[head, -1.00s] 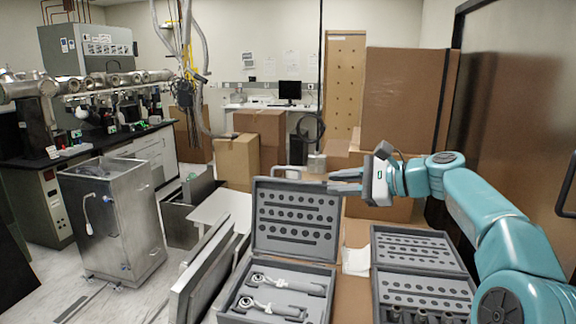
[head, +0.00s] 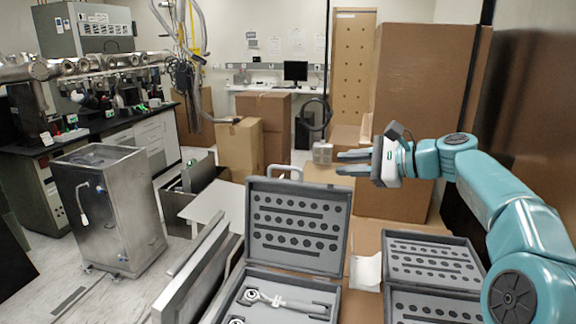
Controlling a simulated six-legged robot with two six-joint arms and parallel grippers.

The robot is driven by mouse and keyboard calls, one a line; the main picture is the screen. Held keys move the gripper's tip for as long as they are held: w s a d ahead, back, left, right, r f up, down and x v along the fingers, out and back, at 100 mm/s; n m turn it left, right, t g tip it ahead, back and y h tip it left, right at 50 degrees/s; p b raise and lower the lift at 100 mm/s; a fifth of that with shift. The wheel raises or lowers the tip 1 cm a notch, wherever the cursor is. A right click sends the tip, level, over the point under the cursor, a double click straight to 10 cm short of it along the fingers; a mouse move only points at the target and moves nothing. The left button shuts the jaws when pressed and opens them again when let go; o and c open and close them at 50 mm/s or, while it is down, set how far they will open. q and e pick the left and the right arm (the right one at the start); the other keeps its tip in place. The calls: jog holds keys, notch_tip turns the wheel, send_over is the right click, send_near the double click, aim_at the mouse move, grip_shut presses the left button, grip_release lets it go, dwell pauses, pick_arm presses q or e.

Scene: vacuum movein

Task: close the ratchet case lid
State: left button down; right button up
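The ratchet case is a grey case with its lid (head: 296,254) standing open and upright, its foam inside showing rows of dark holes. Its base (head: 335,300) holds ratchet wrenches (head: 262,298) and is cut off by the bottom edge of the head view. My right gripper (head: 345,163) is above and to the right of the lid's top edge, apart from it. Its two fingers point left with a gap between them, and nothing shows between them. My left gripper is not in view.
A second grey case (head: 432,262) lies open at the right, under my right arm. A white sheet (head: 366,271) lies between the cases. Tall cardboard boxes (head: 425,110) stand behind. A metal cabinet (head: 108,212) and leaning panels (head: 195,275) are at the left.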

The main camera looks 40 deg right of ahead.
aim_at(287, 168)
jog(key=p+x, duration=0.1)
jog(key=x, duration=0.4)
jog(key=p+x, duration=0.1)
jog(key=x, duration=0.4)
jog(key=p+x, duration=0.2)
jog(key=x, duration=0.3)
jog(key=shift+w+a, duration=0.15)
jog(key=shift+a, duration=0.2)
jog(key=shift+w+a, duration=0.1)
jog(key=shift+w, duration=0.05)
jog(key=shift+s+r, duration=0.1)
jog(key=shift+s, duration=0.15)
jog(key=shift+c, duration=1)
grip_shut()
